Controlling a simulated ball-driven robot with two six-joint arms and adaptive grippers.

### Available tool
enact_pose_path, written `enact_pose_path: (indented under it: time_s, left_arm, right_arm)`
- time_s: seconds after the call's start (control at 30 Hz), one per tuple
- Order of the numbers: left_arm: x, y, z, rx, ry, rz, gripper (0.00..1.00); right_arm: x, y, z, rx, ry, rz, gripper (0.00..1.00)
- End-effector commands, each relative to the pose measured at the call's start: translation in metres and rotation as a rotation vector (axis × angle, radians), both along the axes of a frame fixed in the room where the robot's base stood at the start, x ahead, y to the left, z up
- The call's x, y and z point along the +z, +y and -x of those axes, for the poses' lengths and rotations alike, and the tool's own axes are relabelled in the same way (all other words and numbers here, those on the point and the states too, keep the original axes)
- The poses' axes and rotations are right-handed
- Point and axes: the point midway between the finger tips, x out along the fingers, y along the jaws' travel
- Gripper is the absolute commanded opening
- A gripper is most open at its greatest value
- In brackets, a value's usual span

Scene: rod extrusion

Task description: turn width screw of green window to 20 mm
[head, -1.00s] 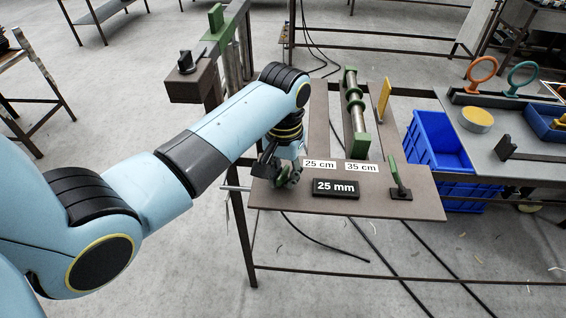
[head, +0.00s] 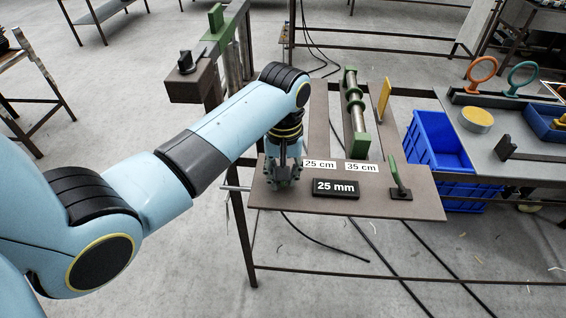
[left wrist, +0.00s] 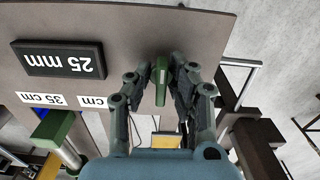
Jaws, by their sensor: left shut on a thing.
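My left gripper (head: 283,182) points down at the left end of the brown bench plate (head: 415,206). In the left wrist view its fingers (left wrist: 163,72) are closed around a green upright knob (left wrist: 161,86), which looks like the width screw. In the head view the fingers mostly hide that knob. A black display (head: 336,188) beside the gripper reads 25 mm; it also shows upside down in the left wrist view (left wrist: 58,60). I cannot tell which part is the green window. My right gripper is out of view.
Labels reading 25 cm (head: 319,164) and 35 cm (head: 361,167) lie behind the display. A green lever (head: 398,177) stands at the plate's right, and a metal rod in green holders (head: 355,112) runs behind. A blue crate (head: 437,145) is further right.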

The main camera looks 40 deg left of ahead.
Motion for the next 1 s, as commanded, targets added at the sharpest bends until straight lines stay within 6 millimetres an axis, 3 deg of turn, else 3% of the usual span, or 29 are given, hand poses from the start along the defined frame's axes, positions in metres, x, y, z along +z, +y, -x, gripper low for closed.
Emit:
enact_pose_path:
  time_s: [0.13,0.37,0.57,0.83,1.0]
  left_arm:
    - [0.0042,0.0024,-0.0052,0.116,-0.015,-0.005,0.0]
    - [0.0042,0.0025,-0.0052,0.125,-0.015,-0.005,0.0]
    - [0.0041,0.0026,-0.0052,0.283,-0.015,-0.004,0.0]
    - [0.004,0.0027,-0.0051,0.307,-0.014,-0.004,0.0]
    - [0.004,0.0029,-0.005,0.452,-0.015,-0.003,0.0]
  right_arm:
    - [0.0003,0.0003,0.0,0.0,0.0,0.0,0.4]
    - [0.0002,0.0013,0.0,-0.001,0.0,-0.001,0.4]
    - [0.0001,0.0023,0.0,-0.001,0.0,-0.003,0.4]
    - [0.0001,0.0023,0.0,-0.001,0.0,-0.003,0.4]
    - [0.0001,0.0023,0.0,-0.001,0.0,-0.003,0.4]
